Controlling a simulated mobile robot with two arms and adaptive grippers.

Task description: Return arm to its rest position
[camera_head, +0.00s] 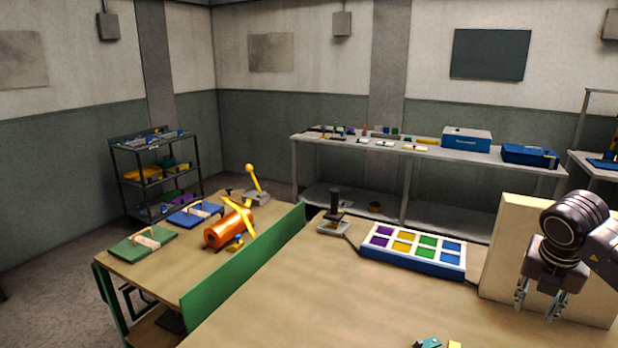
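My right gripper (538,298) is at the right of the head view, pointing down in front of an upright beige board (502,245) on the near table. Its two fingers stand apart with nothing seen between them. It appears to be above the table surface. My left gripper and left arm do not show in the head view.
The near table (290,300) holds a tray of coloured squares (415,264), a black-handled device (334,212) and small teal and yellow pieces (428,342) at the front edge. A green panel (240,262) separates the left bench with its orange cylinder (221,232). The middle is clear.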

